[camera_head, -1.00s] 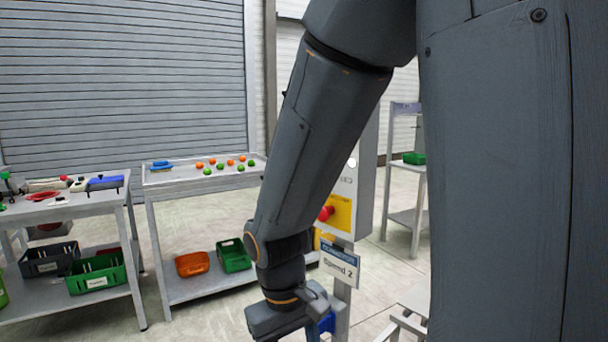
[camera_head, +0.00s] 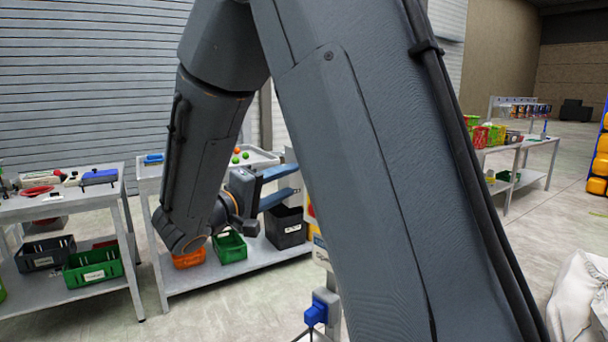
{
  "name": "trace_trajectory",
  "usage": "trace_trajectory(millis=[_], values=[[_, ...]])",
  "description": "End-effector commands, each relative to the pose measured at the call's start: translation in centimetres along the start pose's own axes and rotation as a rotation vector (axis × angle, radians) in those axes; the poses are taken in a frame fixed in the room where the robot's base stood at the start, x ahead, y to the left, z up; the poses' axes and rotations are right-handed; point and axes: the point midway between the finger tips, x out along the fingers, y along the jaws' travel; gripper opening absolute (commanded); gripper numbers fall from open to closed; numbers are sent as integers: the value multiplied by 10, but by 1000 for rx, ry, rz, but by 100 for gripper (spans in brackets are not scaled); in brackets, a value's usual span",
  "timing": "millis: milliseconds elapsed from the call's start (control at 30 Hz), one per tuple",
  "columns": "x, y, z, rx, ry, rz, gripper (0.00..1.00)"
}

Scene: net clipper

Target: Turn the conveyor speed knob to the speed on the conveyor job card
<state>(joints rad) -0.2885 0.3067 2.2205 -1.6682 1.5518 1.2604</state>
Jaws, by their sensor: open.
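The control box on its post is almost wholly hidden behind my arm. Only a sliver of its yellow panel (camera_head: 311,212) shows. A pale edge of the card (camera_head: 319,243) shows below it, and its print cannot be read now. The speed knob is not visible. My gripper (camera_head: 296,182) is open and empty, its two blue-grey fingers one above the other and pointing right. In the picture it lies just left of the box's edge; I cannot tell the distance between them.
A blue fitting (camera_head: 317,311) sits on the post low down. A table with green and orange balls (camera_head: 237,154) and bins (camera_head: 229,247) stands behind my gripper. A cluttered bench (camera_head: 60,205) is at left. Open floor (camera_head: 530,225) and shelving lie at right.

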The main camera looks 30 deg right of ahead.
Motion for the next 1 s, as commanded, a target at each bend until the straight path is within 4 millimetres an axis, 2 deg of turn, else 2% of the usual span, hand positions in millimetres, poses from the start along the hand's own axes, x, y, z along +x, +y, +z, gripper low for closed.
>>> trace_trajectory(millis=[200,400,533,800,1000], values=[[36,2,2,-3,-7,-1,44],[59,0,2,-3,-6,-3,44],[66,0,2,-3,-4,-4,44],[67,-1,2,-3,-4,-4,44],[67,-1,2,-3,-4,-4,10]])
